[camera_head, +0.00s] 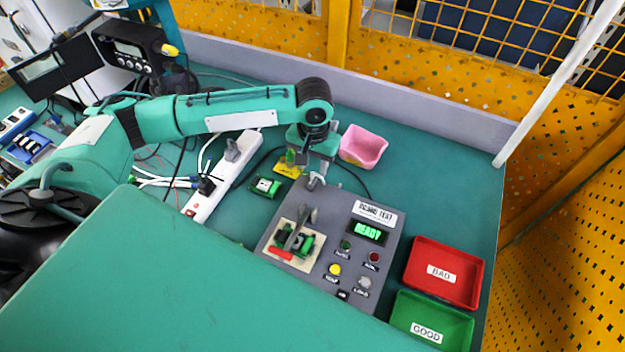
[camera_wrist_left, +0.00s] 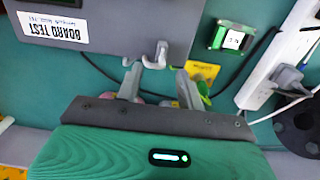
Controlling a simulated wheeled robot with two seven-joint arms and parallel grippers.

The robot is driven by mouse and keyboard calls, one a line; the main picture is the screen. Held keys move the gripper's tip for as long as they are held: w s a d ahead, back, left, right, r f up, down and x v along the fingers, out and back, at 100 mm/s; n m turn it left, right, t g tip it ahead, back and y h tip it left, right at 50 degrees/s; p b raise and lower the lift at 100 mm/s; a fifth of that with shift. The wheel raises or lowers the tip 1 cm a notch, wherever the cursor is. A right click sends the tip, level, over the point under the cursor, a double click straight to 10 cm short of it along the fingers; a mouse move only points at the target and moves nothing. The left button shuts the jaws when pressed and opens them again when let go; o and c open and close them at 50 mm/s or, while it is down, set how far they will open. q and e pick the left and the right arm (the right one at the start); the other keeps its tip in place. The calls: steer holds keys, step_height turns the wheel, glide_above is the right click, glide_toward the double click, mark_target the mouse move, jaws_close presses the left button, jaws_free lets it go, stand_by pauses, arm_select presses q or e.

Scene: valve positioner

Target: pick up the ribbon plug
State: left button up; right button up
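I cannot pick out a clearly recognisable ribbon plug. A small pale hook-shaped piece (camera_head: 316,180) stands at the back edge of the grey test panel (camera_head: 340,211); it also shows in the left wrist view (camera_wrist_left: 155,57). My left gripper (camera_head: 308,168) is low over the bench, just behind the panel. In the left wrist view its fingers (camera_wrist_left: 158,84) are apart, and the hook-shaped piece lies just beyond the gap between them. A small green piece (camera_wrist_left: 204,90) shows by the right-hand finger, over a yellow tag (camera_wrist_left: 200,70). My right gripper is not in view.
A pink bin (camera_head: 363,147) stands behind the gripper. A green board (camera_head: 266,187) and white power strip (camera_head: 222,178) lie left of the panel. Red BAD (camera_head: 455,258) and green GOOD (camera_head: 452,314) trays stand at the right. A clamp fixture (camera_head: 291,243) sits on the panel.

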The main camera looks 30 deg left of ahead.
mark_target(312, 179)
arm_select(q)
steer(key=shift+s+f+p, duration=0.15)
steer(key=shift+f+p, duration=0.5)
steer(key=shift+f, duration=2.15)
jaws_close()
